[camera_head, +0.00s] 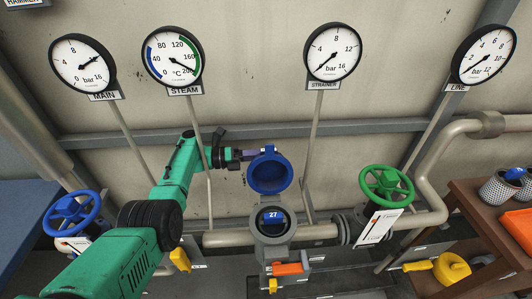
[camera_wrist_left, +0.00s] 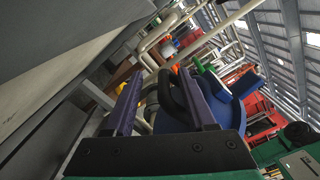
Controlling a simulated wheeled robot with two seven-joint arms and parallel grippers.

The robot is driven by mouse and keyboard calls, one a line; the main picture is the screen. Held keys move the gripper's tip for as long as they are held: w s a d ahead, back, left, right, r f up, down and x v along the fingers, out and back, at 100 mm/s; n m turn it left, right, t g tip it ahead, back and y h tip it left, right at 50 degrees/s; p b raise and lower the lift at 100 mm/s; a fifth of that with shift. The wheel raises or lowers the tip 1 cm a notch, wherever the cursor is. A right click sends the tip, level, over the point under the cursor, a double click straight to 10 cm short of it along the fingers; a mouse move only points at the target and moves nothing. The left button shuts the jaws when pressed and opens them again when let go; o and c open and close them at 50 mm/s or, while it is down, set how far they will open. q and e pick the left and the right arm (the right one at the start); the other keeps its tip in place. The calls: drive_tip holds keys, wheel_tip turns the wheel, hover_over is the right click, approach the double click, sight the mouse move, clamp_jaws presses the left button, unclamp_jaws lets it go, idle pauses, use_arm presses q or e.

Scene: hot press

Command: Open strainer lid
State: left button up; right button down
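The strainer (camera_head: 272,240) is a grey body on the pipe in the middle of the head view. Its round blue lid (camera_head: 270,174) stands raised on the far side of the opening, its hollow underside toward me. A dark blue part marked 27 (camera_head: 272,217) shows inside the opening. My left gripper (camera_head: 255,154) is at the lid's upper left edge. In the left wrist view, the purple fingers of my left gripper (camera_wrist_left: 155,82) stand apart. A black loop handle (camera_wrist_left: 172,98) shows between them, beside the blue lid (camera_wrist_left: 210,108). Contact with the handle is unclear. My right gripper is not in view.
A green valve wheel (camera_head: 386,185) stands right of the strainer and a blue valve wheel (camera_head: 72,213) far left. An orange handle (camera_head: 288,268) is below the opening. A brown table (camera_head: 470,200) is at the right. Gauges hang on the wall behind.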

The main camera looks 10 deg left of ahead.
use_arm(q)
drive_tip(key=shift+s+f, duration=0.3)
drive_tip(key=shift+f, duration=0.15)
drive_tip(key=shift+a, duration=0.4)
drive_tip(key=b+v, duration=0.3)
drive_tip(key=v, duration=1)
drive_tip(key=shift+a+r+b, duration=0.3)
drive_tip(key=shift+a+r, duration=0.1)
